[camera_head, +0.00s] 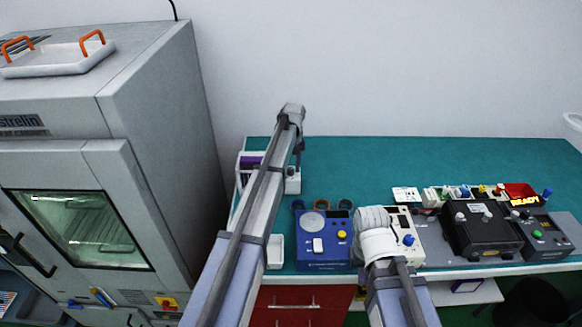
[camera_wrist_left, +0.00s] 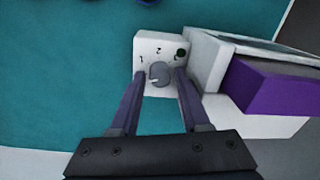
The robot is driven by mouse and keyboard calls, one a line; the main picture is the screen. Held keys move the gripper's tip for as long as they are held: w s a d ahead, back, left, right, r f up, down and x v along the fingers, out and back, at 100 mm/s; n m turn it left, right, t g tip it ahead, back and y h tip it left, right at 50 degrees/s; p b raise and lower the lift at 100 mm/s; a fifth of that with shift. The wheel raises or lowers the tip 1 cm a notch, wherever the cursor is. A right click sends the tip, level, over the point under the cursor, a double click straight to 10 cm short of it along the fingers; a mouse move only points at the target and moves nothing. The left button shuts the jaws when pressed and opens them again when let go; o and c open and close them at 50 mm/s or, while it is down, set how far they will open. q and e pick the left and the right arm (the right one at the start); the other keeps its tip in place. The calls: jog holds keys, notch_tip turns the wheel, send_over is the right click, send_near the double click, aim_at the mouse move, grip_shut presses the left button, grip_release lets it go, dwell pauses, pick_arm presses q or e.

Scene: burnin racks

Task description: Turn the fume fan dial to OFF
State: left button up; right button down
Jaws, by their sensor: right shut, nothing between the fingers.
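The dial (camera_wrist_left: 159,73) is a round grey knob on a small white box (camera_wrist_left: 150,42) in the left wrist view. Marks like 1 and 2 arc above the knob, and a dark green dot sits at the upper right. A pale mark shows on the knob's lower left; I cannot read an OFF label. My left gripper (camera_wrist_left: 160,76) is open, one finger on each side of the knob; contact is not clear. In the head view the white box (camera_head: 293,184) lies below my left gripper (camera_head: 298,160). My right gripper (camera_head: 373,219) is shut and empty, its fingertips largely hidden.
A white unit with a purple part (camera_wrist_left: 275,90) stands right beside the dial box. A blue instrument (camera_head: 322,240), a black device (camera_head: 482,230) and a red READY display (camera_head: 522,195) stand along the front. A grey oven (camera_head: 80,150) is at left. The green bench top (camera_head: 440,160) is clear at the back.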

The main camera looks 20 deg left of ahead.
aim_at(292, 169)
pick_arm(q)
notch_tip(292, 169, up, 8)
jog(key=p, duration=0.8)
jog(key=shift+d, duration=0.15)
jog(key=shift+f, duration=0.1)
jog(key=shift+s+d, duration=0.1)
jog(key=s+d+m, duration=0.1)
jog(key=s+d, duration=0.2)
jog(key=s, duration=0.2)
jog(key=s+d+f+m+b, duration=0.1)
jog(key=s+d, duration=0.3)
jog(key=s, duration=0.1)
jog(key=s+d+f+m+b, duration=0.1)
jog(key=s+d, duration=0.2)
jog(key=s, duration=0.2)
jog(key=shift+d+f+m, duration=0.15)
jog(key=shift+m, duration=0.15)
jog(key=s+d+f+m+b, duration=0.1)
jog(key=s+d+m, duration=0.2)
jog(key=s, duration=0.7)
jog(key=s+d+f+m+b, duration=0.1)
jog(key=s+d, duration=0.3)
jog(key=s, duration=0.7)
jog(key=shift+s+m+y+b, duration=0.25)
jog(key=shift+m+y+b, duration=0.15)
jog(key=shift+m, duration=0.5)
jog(key=shift+f, duration=0.1)
